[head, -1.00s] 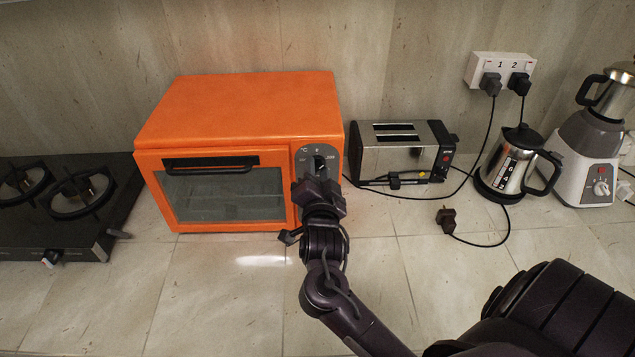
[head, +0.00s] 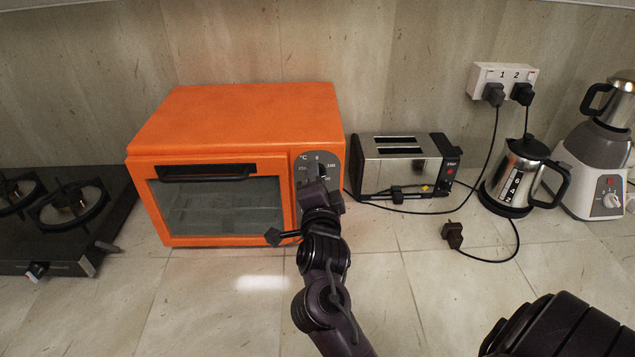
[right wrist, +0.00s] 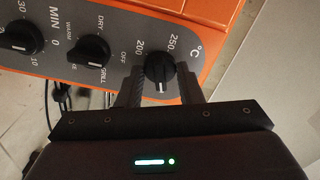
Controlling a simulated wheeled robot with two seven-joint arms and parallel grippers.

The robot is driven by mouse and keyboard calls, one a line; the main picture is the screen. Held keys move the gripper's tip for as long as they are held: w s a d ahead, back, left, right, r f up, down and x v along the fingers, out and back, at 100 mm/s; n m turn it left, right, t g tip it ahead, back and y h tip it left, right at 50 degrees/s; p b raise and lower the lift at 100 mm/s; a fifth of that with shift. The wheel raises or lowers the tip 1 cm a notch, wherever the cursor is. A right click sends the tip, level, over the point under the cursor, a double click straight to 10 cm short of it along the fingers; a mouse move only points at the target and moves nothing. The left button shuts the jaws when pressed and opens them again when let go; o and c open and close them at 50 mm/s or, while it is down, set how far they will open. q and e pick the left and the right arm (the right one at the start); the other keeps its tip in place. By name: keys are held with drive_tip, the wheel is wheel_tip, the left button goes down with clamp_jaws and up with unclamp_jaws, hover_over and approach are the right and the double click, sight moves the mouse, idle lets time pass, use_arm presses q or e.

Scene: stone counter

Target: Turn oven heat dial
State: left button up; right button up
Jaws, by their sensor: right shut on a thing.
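The orange oven (head: 235,110) stands on the counter with its glass door closed. Its grey control panel (head: 330,160) is at the right of the front. The heat dial (right wrist: 160,72), a black knob by the 200, 250 and °C marks, shows in the right wrist view with its white line pointing down towards my gripper. My right gripper (right wrist: 160,88) has its two fingers on either side of this dial and is shut on it. In the head view my right gripper (head: 318,180) covers the lower panel. My left gripper is not in view.
Two more black knobs, the mode knob (right wrist: 92,50) and the timer knob (right wrist: 20,38), sit beside the heat dial. A toaster (head: 400,160) stands right of the oven, then a kettle (head: 518,175) and a blender (head: 595,160). A hob (head: 60,225) is at left.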

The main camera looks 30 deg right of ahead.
drive_tip(key=o, duration=1)
drive_tip(key=shift+c, duration=0.2)
